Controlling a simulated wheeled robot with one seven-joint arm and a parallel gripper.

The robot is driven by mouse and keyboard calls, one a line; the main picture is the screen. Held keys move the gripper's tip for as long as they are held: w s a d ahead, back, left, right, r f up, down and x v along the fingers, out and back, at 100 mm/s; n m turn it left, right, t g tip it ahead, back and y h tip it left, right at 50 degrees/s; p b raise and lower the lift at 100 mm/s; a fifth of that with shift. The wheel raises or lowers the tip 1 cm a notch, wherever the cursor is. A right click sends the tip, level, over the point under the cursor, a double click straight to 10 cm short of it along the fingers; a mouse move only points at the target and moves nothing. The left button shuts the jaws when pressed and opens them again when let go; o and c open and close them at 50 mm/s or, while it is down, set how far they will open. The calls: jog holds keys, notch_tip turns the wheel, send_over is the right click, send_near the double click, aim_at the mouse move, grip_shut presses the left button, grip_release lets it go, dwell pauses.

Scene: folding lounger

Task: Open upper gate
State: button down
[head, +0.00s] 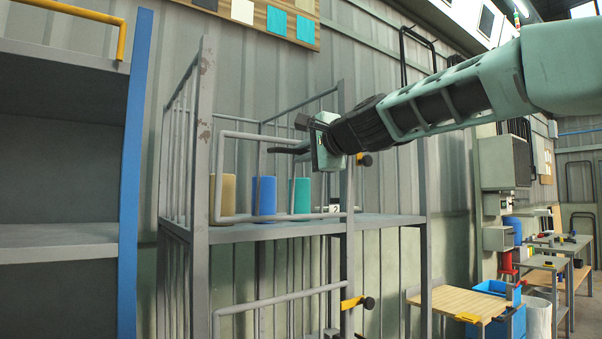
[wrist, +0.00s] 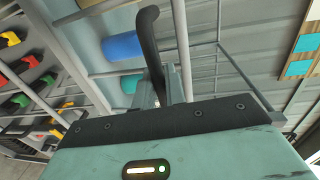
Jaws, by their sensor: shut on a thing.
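The upper gate (head: 216,175) is a light grey tube frame at the front of the grey rack's upper bay. Its left side stands beside the left front post, and its lower rail runs just above the shelf. My gripper (head: 296,150) is at the gate's right part, near the right front post, and is shut on the gate's tubing. In the wrist view a dark curved finger (wrist: 150,45) lies beside a light grey bar (wrist: 181,45); the contact itself is hidden. A black knob with a yellow latch (head: 365,160) shows just right of my gripper.
Tan (head: 229,195), blue (head: 264,196) and teal (head: 300,196) cylinders stand on the upper shelf behind the gate. A lower gate (head: 280,298) with a yellow latch is below. A blue-edged shelf unit (head: 133,170) stands left; a wooden-top table (head: 457,302) stands right.

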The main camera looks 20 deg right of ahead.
jog(key=s+d+f+t+b, duration=0.1)
jog(key=f+b, duration=0.5)
jog(key=b, duration=1.1)
jog(key=s+d+f+t+y+b, duration=0.1)
jog(key=s+f+t+b, duration=0.2)
jog(key=b, duration=1.3)
jog(key=s+d+f+t+y+b, duration=0.1)
jog(key=s+f+t+b, duration=0.2)
jog(key=f+b, duration=0.8)
jog(key=shift+s+f+b, duration=0.15)
jog(key=shift+s+b, duration=1.15)
jog(key=shift+b, duration=2.05)
jog(key=c, duration=1.5)
grip_release()
jog(key=shift+c, duration=0.2)
jog(key=shift+s, duration=0.1)
